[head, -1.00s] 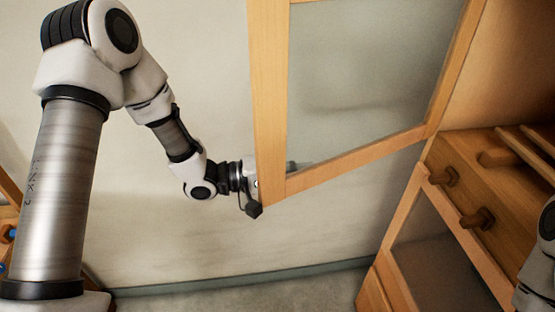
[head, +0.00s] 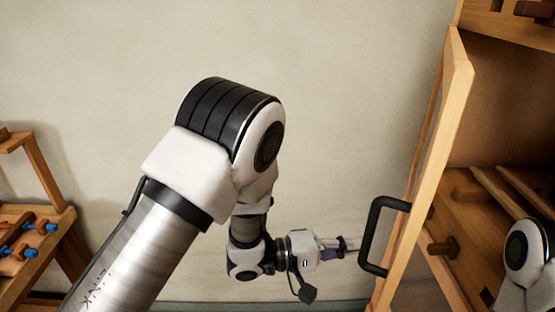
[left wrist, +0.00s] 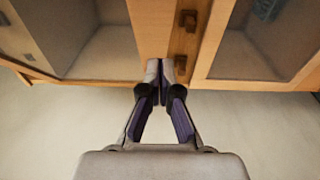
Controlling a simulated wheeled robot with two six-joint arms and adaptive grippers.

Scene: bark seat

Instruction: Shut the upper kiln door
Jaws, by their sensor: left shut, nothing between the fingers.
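The upper kiln door (head: 436,150) stands partly open in the head view, seen nearly edge-on, with its wooden frame left of the cabinet's open interior. Its black bar handle (head: 369,235) sticks out to the left. My left gripper (head: 354,243) is shut and empty, with its tips pointing right at the handle; I cannot tell whether they touch it. In the left wrist view its closed fingertips (left wrist: 167,72) appear in front of wooden framing with glass panels. My right gripper is not in view; only part of my right arm shows at the right edge.
The cabinet (head: 505,30) fills the right side, with wooden slats and a drawer knob (head: 444,248) inside or below the opening. A wooden rack (head: 40,225) with blue-ended rods stands at the left. The wall between is bare.

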